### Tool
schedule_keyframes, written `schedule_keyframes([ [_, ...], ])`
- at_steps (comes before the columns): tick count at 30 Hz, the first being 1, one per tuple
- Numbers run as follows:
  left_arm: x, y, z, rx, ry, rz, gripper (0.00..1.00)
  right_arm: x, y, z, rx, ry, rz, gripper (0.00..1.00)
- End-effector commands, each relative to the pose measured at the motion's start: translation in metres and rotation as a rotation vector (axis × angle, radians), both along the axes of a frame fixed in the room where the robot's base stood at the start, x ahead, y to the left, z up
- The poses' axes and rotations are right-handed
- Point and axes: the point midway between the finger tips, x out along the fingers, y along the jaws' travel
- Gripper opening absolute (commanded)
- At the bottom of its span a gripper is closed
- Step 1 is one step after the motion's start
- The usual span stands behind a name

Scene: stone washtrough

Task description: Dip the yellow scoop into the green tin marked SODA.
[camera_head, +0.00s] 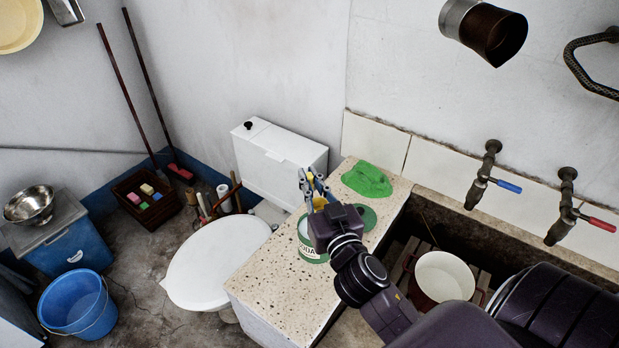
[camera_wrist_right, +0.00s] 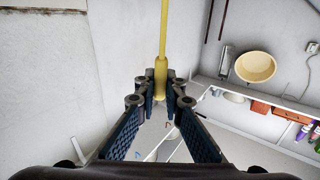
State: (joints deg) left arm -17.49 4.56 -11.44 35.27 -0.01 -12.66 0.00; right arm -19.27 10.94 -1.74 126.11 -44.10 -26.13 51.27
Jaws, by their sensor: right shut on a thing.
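The green tin (camera_head: 311,246) stands on the speckled stone ledge, with part of its dark lettering showing and a pale top. My right gripper (camera_head: 313,182) is just above and beside the tin and covers part of it. It is shut on the yellow scoop (camera_head: 318,202), of which only a small yellow bit shows in the head view. In the right wrist view, the scoop's yellow handle (camera_wrist_right: 161,75) sits between the fingers and runs up out of the picture. The scoop's bowl is hidden, so I cannot tell whether it is inside the tin. My left gripper is not in view.
A green lid or disc (camera_head: 368,217) and a green cloth (camera_head: 367,180) lie behind the tin on the ledge (camera_head: 275,290). To the right is the trough with a white-lined pot (camera_head: 444,276). A toilet (camera_head: 215,262) stands left of the ledge.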

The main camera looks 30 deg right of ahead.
Motion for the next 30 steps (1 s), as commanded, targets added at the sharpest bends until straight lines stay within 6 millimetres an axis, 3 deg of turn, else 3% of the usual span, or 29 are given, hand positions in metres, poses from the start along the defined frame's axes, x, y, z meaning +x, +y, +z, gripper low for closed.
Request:
schedule_keyframes([
  [9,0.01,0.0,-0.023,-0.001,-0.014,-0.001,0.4,0.0,0.0,-0.026,0.0,0.0,-0.001,0.0],
  [30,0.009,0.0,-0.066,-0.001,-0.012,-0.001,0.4,0.0,0.0,-0.075,0.0,0.001,-0.001,0.0],
])
